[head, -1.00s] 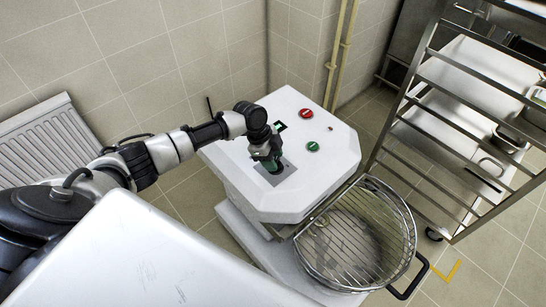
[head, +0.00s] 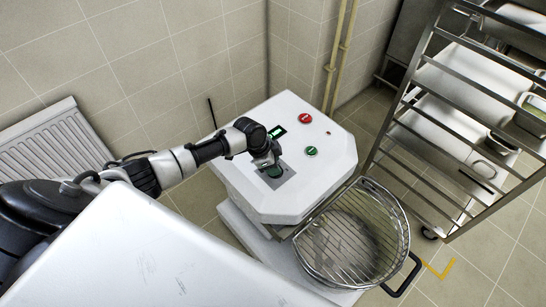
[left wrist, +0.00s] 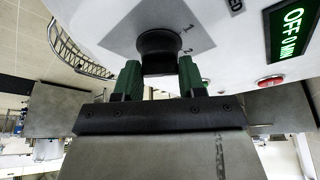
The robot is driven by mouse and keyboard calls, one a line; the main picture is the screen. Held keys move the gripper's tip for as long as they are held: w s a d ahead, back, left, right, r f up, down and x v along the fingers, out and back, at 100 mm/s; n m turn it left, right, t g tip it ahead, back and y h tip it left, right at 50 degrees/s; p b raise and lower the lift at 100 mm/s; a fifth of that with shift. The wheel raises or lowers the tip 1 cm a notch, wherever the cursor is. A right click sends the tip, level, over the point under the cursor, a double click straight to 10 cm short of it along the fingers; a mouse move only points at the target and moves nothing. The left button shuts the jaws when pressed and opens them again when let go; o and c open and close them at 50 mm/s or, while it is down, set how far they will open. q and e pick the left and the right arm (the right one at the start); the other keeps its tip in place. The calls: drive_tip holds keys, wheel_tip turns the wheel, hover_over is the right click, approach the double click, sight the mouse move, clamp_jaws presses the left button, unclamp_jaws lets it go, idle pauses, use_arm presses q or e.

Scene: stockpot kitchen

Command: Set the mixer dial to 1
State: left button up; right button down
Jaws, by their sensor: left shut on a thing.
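The mixer (head: 322,170) is a white machine with a grey dial plate on its top. In the head view my left gripper (head: 271,167) is over the plate and hides the dial. The display (left wrist: 291,32) reads OFF 0 MIN in green. My right gripper is not in view.
A red button (head: 305,117) and a green button (head: 311,151) are near the dial plate. The wire bowl guard (head: 350,205) is at the mixer's front. A steel rack (head: 450,125) with trays stands to the right. A radiator (head: 50,140) is on the left wall.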

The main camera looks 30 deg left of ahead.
use_arm(q)
drive_tip(key=n+p, duration=0.1)
drive_tip(key=n+t+y+p, duration=0.1)
drive_tip(key=n+p, duration=0.1)
drive_tip(key=shift+d+r+n, duration=0.15)
drive_tip(key=shift+r+n, duration=0.15)
drive_tip(key=shift+f+n+t+y+p, duration=0.15)
drive_tip(key=shift+n+t+y+p, duration=0.35)
drive_tip(key=shift+n+p, duration=1.25)
drive_tip(key=o, duration=0.9)
drive_tip(key=shift+s+f, duration=0.1)
drive_tip(key=shift+o, duration=0.2)
drive_tip(key=v, duration=1)
drive_tip(key=shift+d+r+p, duration=0.15)
drive_tip(key=shift+r+p, duration=0.3)
